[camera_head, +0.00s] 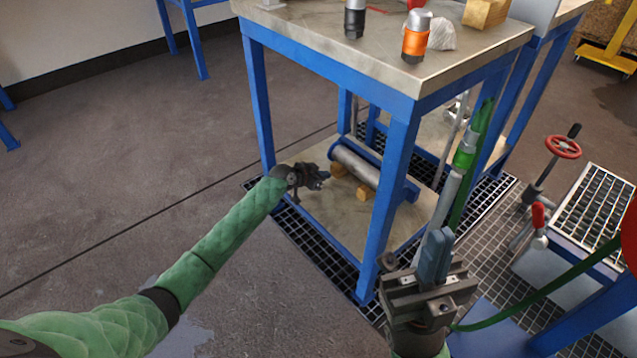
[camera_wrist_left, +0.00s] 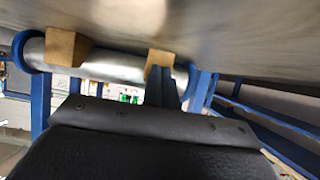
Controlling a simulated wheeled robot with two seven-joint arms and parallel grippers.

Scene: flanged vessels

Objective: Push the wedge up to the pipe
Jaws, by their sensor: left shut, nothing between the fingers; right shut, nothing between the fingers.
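A grey pipe (camera_head: 357,165) with blue end flanges lies on the bench's lower shelf. Two wooden wedges sit along its near side: one nearer its far-left end (camera_head: 337,169), one nearer its right end (camera_head: 363,193). My left gripper (camera_head: 324,178) is shut and empty, low over the shelf beside the far-left wedge. The left wrist view appears upside down and shows the pipe (camera_wrist_left: 112,62), one wedge (camera_wrist_left: 66,46) and the other wedge (camera_wrist_left: 159,59), with my fingertips (camera_wrist_left: 161,75) right in front of the latter; contact is unclear. My right gripper (camera_head: 436,256) is shut and empty outside the bench.
The blue bench leg (camera_head: 388,195) stands between my two grippers. The tabletop (camera_head: 320,35) overhangs the shelf (camera_head: 330,220) and carries fittings, including an orange-banded one (camera_head: 416,37). A red handwheel (camera_head: 563,147) and grating stand at right.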

